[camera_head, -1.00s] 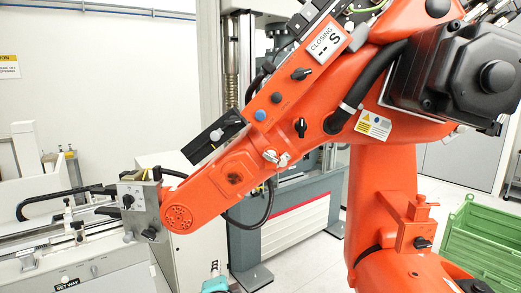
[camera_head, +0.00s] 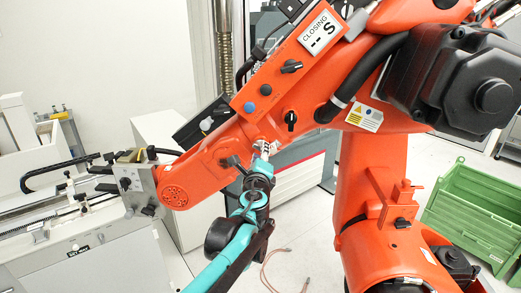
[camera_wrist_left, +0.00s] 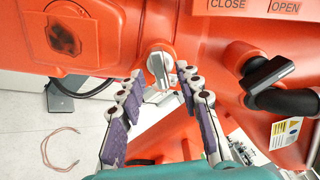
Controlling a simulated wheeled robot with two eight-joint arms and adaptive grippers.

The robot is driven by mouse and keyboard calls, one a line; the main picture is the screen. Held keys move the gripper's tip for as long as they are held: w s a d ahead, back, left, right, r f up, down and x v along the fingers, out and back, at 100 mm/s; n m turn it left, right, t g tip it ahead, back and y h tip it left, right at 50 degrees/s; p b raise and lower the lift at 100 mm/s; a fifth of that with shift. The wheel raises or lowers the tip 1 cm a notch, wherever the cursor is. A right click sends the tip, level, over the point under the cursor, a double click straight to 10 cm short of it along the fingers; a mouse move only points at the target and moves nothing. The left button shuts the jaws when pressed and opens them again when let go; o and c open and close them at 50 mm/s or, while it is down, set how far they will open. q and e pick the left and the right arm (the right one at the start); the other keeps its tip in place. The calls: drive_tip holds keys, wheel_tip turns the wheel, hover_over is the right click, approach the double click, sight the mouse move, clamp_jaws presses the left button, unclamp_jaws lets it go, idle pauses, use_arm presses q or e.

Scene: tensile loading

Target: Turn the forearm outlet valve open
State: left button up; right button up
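A small silver valve with a lever handle (camera_wrist_left: 158,66) sits on the underside of the orange forearm (camera_wrist_left: 215,45). I take it to be the forearm outlet valve. My left gripper (camera_wrist_left: 161,82) is open, its purple-padded fingers apart on either side of the handle. I cannot tell whether they touch it. In the head view my left gripper (camera_head: 263,150) reaches up from below to the forearm (camera_head: 215,160) and largely hides the valve. My right gripper is not in view.
A black knob (camera_head: 291,121) sits right of the valve; it also shows in the wrist view (camera_wrist_left: 266,74). CLOSE and OPEN labels (camera_wrist_left: 255,6) are above it. A green crate (camera_head: 470,212) stands at right, a bench machine (camera_head: 95,262) at left. A cable lies on the floor.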

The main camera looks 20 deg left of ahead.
use_arm(q)
drive_tip(key=shift+x, duration=0.85)
drive_tip(key=shift+s, duration=0.1)
clamp_jaws()
drive_tip(key=shift+n, duration=0.4)
drive_tip(key=n+b, duration=0.1)
drive_tip(key=n, duration=1.9)
drive_tip(key=shift+n, duration=0.4)
